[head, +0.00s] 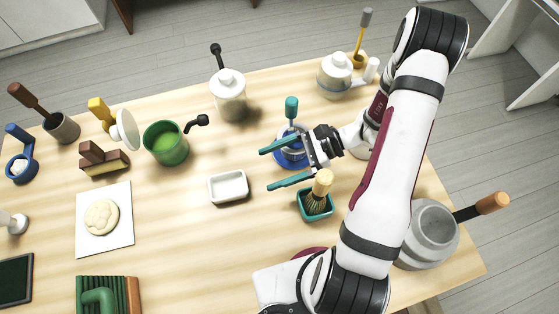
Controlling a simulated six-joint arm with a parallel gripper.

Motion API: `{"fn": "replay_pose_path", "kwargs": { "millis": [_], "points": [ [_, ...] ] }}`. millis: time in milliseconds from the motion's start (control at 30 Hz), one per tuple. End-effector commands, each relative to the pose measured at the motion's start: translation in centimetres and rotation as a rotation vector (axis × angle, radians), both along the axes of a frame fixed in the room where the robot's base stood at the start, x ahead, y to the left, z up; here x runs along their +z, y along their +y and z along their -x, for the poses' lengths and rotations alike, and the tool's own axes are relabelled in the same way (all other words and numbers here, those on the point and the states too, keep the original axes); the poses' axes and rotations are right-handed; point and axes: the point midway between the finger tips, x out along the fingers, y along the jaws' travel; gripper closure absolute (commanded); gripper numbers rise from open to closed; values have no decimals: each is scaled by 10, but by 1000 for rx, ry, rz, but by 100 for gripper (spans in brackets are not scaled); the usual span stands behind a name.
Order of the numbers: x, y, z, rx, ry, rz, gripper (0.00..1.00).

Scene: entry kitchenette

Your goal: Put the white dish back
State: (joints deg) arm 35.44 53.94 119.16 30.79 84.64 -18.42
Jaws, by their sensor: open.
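The white dish (228,187) is a small rectangular dish with a raised rim. It sits on the wooden table near the middle of the head view and looks empty. My gripper (265,169) is open, with its two teal fingers pointing left toward the dish. The fingertips are apart from the dish, to its right, and nothing shows between them. The height of my gripper above the table is hard to tell.
A blue holder (291,158) with a teal-handled tool is partly hidden behind my gripper. A teal pot (314,207) with a brush stands just below it. A green mug (165,146) and white jar (229,99) stand behind the dish. Bare table (190,245) lies in front.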

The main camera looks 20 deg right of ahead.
Motion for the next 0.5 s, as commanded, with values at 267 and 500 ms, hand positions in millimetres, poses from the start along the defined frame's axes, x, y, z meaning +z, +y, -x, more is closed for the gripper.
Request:
{"fn": "replay_pose_path", "kwargs": {
  "millis": [267, 500],
  "points": [
    [46, 1, 11, 169, -73, 112, 0],
    [140, 31, 90, 687, -364, 546, 0]
  ]
}}
